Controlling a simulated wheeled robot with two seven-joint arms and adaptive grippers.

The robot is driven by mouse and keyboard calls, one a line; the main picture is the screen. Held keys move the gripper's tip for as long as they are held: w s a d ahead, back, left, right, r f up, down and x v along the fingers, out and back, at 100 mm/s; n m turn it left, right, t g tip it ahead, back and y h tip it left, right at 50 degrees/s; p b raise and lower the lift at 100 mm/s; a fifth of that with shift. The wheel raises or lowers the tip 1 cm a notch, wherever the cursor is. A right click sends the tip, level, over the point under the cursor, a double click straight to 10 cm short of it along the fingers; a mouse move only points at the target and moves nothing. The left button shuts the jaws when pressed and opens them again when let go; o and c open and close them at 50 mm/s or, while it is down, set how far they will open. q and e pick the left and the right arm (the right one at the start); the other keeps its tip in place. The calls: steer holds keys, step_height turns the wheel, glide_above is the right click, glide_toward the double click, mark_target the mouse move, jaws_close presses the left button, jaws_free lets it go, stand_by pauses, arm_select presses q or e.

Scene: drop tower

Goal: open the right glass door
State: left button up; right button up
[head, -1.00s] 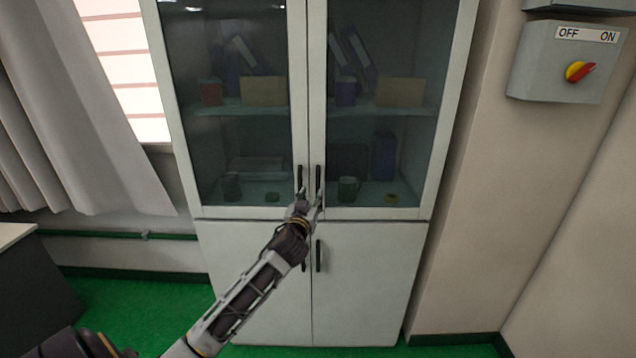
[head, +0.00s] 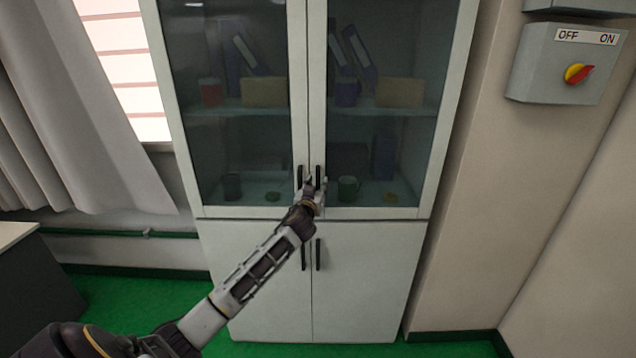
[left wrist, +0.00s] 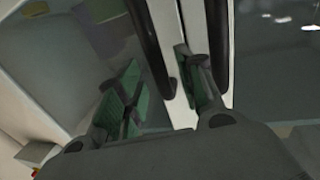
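The right glass door (head: 385,150) of the white cabinet is shut, level with the left glass door (head: 240,150). Its upright black handle (head: 318,172) is beside the left door's handle (head: 299,178). My left gripper (head: 314,184) is at the lower part of the right door's handle and partly covers it. In the left wrist view its green-padded fingers (left wrist: 160,88) are apart, with one dark handle (left wrist: 150,45) running down between them. The other handle (left wrist: 216,45) is outside, behind the right-hand finger. Contact with the handle cannot be told. My right gripper is not in view.
Lower solid doors (head: 365,280) have their own black handles. Behind the glass are shelves with binders, boxes and a green mug (head: 348,188). A grey switch box (head: 568,62) is on the wall at right. Green floor (head: 130,310) is open at lower left.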

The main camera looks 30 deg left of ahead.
arm_select(q)
steer(key=shift+x, duration=1.2)
jaws_close()
